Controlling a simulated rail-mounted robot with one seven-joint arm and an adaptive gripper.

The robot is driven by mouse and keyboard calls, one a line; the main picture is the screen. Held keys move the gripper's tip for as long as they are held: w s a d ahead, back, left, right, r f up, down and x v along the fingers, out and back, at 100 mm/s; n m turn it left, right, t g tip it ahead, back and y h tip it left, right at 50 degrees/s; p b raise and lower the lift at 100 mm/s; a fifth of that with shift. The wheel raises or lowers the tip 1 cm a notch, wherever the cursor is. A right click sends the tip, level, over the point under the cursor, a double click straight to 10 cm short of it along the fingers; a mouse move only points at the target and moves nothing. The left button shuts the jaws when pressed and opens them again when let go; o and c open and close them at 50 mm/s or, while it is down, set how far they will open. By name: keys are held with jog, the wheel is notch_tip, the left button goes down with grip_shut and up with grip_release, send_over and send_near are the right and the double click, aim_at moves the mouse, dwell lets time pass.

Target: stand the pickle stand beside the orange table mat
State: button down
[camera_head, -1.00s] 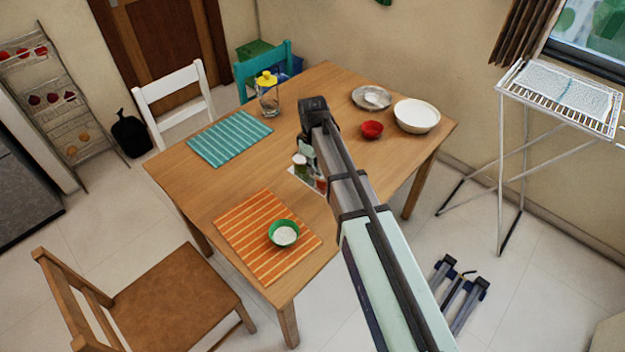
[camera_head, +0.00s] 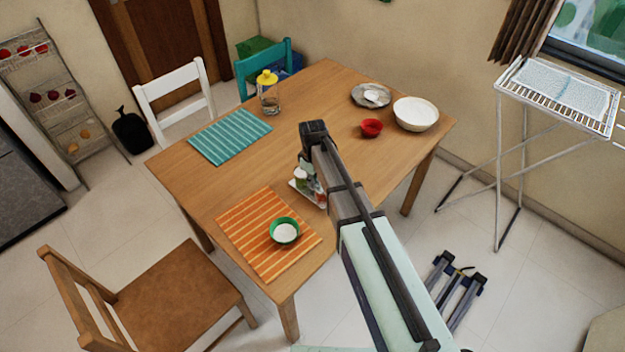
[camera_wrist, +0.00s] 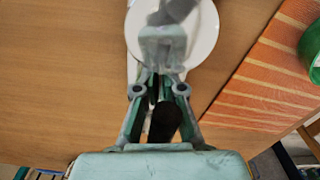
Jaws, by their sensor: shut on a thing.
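The pickle stand (camera_head: 299,187), pale with small jars in white, green and red, is at the table's near right side, to the right of the orange striped table mat (camera_head: 252,222). A gap of bare wood shows between them. My arm hides part of the stand, and I cannot tell whether its base touches the table. My gripper (camera_wrist: 159,65) is shut on the stand; its fingers are largely hidden in the head view. In the wrist view, a white round surface (camera_wrist: 205,35) shows beyond the fingers, and the mat (camera_wrist: 265,85) is at the right.
A green bowl (camera_head: 285,231) sits on the orange mat. A teal mat (camera_head: 230,136), yellow-lidded jar (camera_head: 268,97), red bowl (camera_head: 371,128), grey plate (camera_head: 360,95) and white bowl (camera_head: 415,116) are farther back. The table (camera_head: 205,190) has bare wood between the two mats.

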jog(key=shift+f, duration=0.1)
jog(key=c, duration=1.3)
grip_release()
notch_tip(320, 180, up, 12)
jog(key=b, duration=0.3)
jog(key=shift+b, duration=0.35)
jog(key=shift+r, duration=0.2)
